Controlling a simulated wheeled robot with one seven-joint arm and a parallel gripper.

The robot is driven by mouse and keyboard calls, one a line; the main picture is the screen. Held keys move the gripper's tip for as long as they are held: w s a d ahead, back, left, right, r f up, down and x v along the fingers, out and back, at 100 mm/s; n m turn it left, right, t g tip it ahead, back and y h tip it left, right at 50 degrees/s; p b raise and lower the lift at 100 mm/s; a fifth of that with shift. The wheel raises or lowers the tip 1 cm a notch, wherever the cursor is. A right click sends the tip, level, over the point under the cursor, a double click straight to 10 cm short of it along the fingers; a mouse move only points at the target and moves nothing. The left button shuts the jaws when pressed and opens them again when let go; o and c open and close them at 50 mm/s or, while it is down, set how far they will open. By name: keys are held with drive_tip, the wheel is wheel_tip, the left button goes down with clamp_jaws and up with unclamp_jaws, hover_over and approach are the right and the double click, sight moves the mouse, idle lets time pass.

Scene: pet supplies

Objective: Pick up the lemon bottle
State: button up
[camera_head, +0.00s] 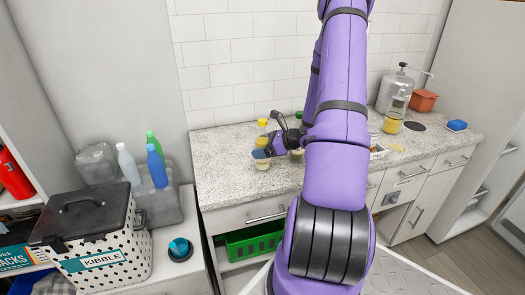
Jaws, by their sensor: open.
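A small bottle with a yellow cap (262,124) stands on the speckled counter at the left, partly hidden behind my gripper. I cannot read a label to tell whether it is the lemon bottle. My dark gripper (269,149) is open, in front of this bottle and close above a small pale cup (261,162). Contact with either cannot be told from this view. Another container with yellow in it (391,125) stands farther right on the counter. A green-topped bottle (298,116) is partly hidden by my purple arm.
Several bottles and a spotted kibble box (108,262) stand at left. The counter's left end (218,150) is clear.

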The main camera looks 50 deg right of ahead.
drive_tip(key=shift+c, duration=0.2)
drive_tip(key=c, duration=1.1)
drive_tip(key=shift+o, duration=0.2)
drive_tip(key=shift+r, duration=0.15)
drive_tip(key=shift+r, duration=0.3)
wheel_tip(320, 180, up, 3)
drive_tip(key=shift+s+d+f, duration=0.1)
drive_tip(key=shift+s+d, duration=0.05)
approach(263, 137)
drive_tip(key=s+d+f, duration=0.3)
drive_tip(key=s, duration=0.1)
drive_tip(key=shift+s+d+f, duration=0.4)
